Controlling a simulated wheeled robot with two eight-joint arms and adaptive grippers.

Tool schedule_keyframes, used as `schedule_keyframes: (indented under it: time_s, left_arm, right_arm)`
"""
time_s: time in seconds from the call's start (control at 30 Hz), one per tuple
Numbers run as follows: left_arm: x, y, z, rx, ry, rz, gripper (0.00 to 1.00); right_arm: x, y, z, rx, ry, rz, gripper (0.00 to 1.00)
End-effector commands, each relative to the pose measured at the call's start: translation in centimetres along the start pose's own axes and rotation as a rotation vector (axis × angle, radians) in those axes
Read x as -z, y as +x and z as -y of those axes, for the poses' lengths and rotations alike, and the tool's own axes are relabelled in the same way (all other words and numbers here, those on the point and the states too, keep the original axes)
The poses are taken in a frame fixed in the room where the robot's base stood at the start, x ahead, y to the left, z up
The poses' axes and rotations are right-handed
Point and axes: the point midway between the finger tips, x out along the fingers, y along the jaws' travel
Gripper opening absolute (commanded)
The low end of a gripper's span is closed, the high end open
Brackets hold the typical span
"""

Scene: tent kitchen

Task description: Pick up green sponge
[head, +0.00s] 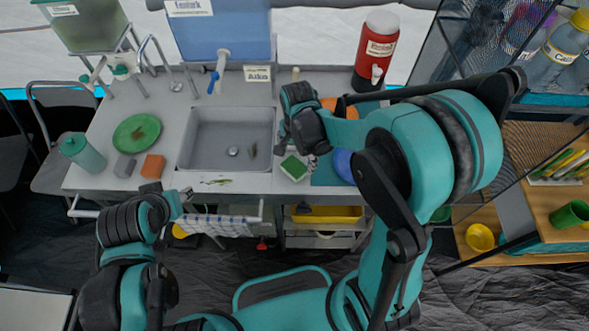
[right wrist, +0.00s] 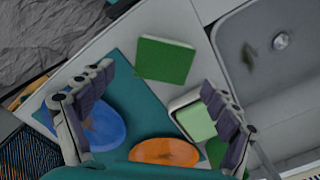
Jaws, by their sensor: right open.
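The green sponge (head: 293,168) lies flat near the front edge of the counter, just right of the sink. In the right wrist view the green sponge (right wrist: 165,59) is fully visible, ahead of the gap between the fingers. My right gripper (right wrist: 158,82) is open and empty, its fingers spread to either side of that gap. In the head view the right gripper (head: 314,150) hangs over the counter close behind and right of the sponge. My left gripper (head: 178,203) is in front of the counter at the left; whether its jaws are open is unclear.
The sink (head: 232,140) is left of the sponge. A teal mat (right wrist: 135,95) carries a blue plate (right wrist: 105,128) and an orange one (right wrist: 165,152). A light green block (right wrist: 196,121) sits near the right finger. An orange sponge (head: 153,166) lies left of the sink.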

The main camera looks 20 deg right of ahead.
Motion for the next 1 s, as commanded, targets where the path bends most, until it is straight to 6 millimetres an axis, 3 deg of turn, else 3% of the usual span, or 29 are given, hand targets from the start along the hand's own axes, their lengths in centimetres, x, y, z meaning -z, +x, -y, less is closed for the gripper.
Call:
schedule_keyframes:
  time_s: [0.3,0.53,0.57,0.7,1.0]
  left_arm:
    - [-1.3,1.9,0.0,0.000,0.000,0.000,0.40]
    - [-1.3,1.8,0.0,0.000,0.000,0.000,0.40]
    - [-1.3,1.8,0.0,0.000,0.000,0.000,0.40]
    - [-1.3,1.8,0.0,0.000,0.000,0.000,0.40]
    - [-1.3,1.8,0.0,0.000,0.000,0.000,0.40]
  right_arm:
    - [-0.6,4.6,0.3,0.001,-0.002,-0.001,0.89]
    - [-0.6,4.7,0.3,0.001,-0.002,-0.001,0.89]
    - [-0.6,4.7,0.3,0.001,-0.002,-0.001,0.86]
    - [-0.6,4.7,0.3,0.001,-0.002,-0.001,0.52]
    - [-0.6,4.7,0.3,0.001,-0.002,-0.001,0.47]
